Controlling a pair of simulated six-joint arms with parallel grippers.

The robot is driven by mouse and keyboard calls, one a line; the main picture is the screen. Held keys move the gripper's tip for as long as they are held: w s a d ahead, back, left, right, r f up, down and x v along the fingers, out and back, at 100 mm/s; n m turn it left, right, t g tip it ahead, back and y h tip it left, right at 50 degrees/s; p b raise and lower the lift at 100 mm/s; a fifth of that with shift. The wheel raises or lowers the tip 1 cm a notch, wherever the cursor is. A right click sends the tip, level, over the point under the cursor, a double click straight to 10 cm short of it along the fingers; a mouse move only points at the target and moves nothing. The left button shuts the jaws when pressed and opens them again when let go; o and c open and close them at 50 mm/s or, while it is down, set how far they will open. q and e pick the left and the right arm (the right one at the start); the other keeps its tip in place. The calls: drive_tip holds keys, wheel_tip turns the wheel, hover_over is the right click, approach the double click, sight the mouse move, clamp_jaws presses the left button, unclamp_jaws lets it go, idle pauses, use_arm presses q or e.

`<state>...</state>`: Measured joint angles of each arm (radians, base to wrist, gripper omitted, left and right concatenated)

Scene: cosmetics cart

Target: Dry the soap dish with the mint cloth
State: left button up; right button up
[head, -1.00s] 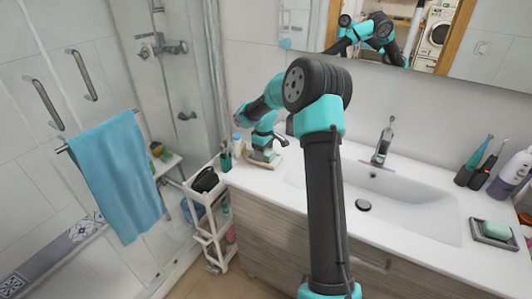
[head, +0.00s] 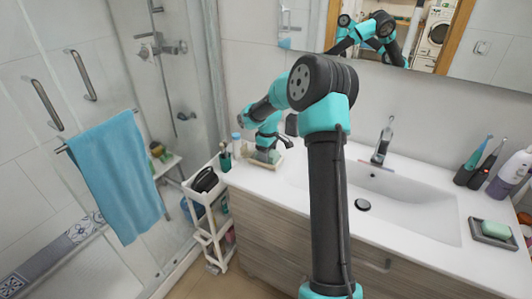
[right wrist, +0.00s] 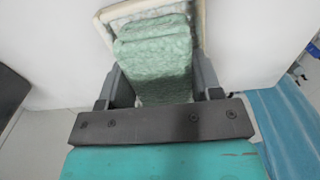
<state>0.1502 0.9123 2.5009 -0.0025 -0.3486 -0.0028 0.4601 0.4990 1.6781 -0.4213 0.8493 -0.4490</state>
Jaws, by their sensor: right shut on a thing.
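My right gripper (right wrist: 157,78) is shut on the folded mint cloth (right wrist: 155,55). A shallow dish with a cream rim (right wrist: 112,12) lies under the cloth in the right wrist view. The cloth covers much of it, and I cannot tell whether they touch. In the head view my right gripper (head: 265,150) is over this dish, at the left end of the counter, partly hidden by my own arm. A dark grey dish (head: 477,229) holding a pale green bar (head: 496,230) sits at the counter's right end. My left gripper is not in view.
The white counter has a sunken basin (head: 410,205) with a tap (head: 383,142). A cup with brushes (head: 225,160) and a small bottle (head: 237,145) stand close to the gripper. A white cart (head: 210,225) and a hanging blue towel (head: 118,175) are at left. Bottles (head: 507,175) stand at right.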

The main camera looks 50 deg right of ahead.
drive_tip(key=shift+s+d, duration=0.1)
drive_tip(key=shift+s, duration=0.25)
drive_tip(key=shift+w+f, duration=0.1)
drive_tip(key=shift+w, duration=0.5)
drive_tip(key=shift+a, duration=0.2)
drive_tip(key=shift+w, duration=0.1)
drive_tip(key=shift+w+a, duration=0.15)
drive_tip(key=shift+w, duration=0.35)
drive_tip(key=shift+s, duration=0.1)
